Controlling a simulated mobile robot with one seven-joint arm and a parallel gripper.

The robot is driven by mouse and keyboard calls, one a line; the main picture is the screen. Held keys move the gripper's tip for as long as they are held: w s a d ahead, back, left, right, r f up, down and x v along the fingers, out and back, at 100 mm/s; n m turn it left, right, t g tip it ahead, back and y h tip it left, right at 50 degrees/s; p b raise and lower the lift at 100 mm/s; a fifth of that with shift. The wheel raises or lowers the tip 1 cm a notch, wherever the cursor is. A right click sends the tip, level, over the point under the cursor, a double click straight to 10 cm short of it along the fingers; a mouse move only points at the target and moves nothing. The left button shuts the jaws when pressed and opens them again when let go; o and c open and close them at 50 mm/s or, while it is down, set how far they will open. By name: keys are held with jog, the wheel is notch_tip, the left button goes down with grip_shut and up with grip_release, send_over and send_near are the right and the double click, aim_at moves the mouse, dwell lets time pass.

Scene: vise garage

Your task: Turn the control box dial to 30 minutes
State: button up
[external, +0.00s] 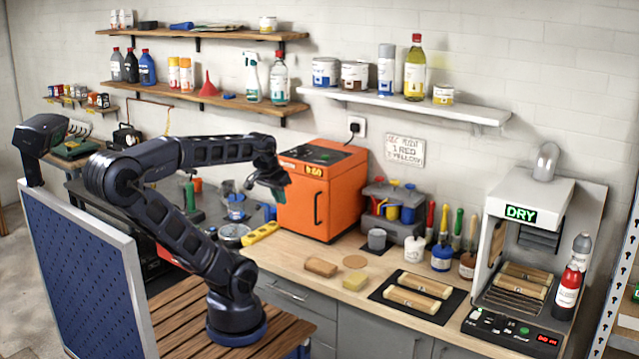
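A black control box (505,326) lies at the front of the white drying cabinet (530,195), at the right end of the bench. It has small knobs and labels on top and a red display (547,340) that seems to read "00 m". Which knob is the dial, and where it points, is too small to tell. The cabinet's green sign (521,214) reads "DRY". My gripper (279,193) hangs by the left side of the orange machine (322,190), far left of the control box. Its fingers are too small and dark to judge.
A red bottle (567,291) stands right of the cabinet. A white shelf (400,101) hangs above.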

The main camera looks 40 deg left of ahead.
jog(key=o, duration=0.3)
jog(key=shift+r, duration=0.4)
jog(key=o, duration=0.5)
jog(key=r, duration=0.5)
jog(key=shift+w+d, duration=0.25)
jog(key=shift+w, duration=0.05)
jog(key=shift+o, duration=0.2)
jog(key=w+d+r+n+g, duration=0.1)
jog(key=w+d+r, duration=0.2)
jog(key=w+d, duration=0.45)
jog(key=w+d+r+n+g+h, duration=0.1)
jog(key=w+d+r+n, duration=0.1)
jog(key=w+d+r, duration=0.4)
jog(key=w+d+r+n+g, duration=0.1)
jog(key=w+d, duration=0.7)
jog(key=d, duration=0.2)
jog(key=n+g+y, duration=0.1)
jog(key=n+g, duration=0.1)
jog(key=n, duration=0.3)
send_over(502, 317)
notch_tip(502, 317, down, 32)
notch_tip(502, 317, down, 10)
jog(key=shift+f, duration=0.25)
